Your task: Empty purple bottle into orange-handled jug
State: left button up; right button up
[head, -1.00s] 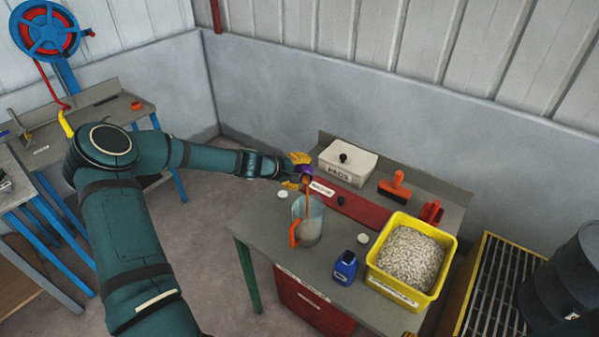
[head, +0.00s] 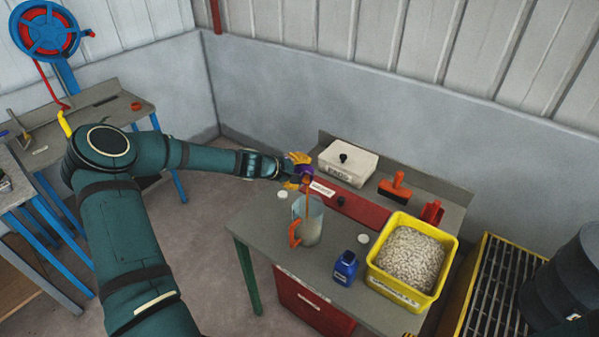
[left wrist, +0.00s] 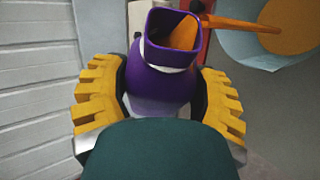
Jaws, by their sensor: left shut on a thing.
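My left gripper (head: 297,172) is shut on the purple bottle (head: 306,172), tipped with its mouth over the jug. In the left wrist view the bottle (left wrist: 160,90) sits between the yellow fingers (left wrist: 160,98). Orange liquid (left wrist: 240,23) shows in its mouth and runs out in a stream into the jug. The clear jug (head: 312,222) with an orange handle (head: 295,234) stands upright on the grey bench, and orange liquid shows inside it in the left wrist view (left wrist: 291,25). My right gripper is not in view.

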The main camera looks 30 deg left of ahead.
pick_arm(q)
jog(key=shift+f+m+t+y+b, duration=0.3)
jog(key=shift+t+b, duration=0.1)
jog(key=shift+b, duration=1.85)
dwell(5.8)
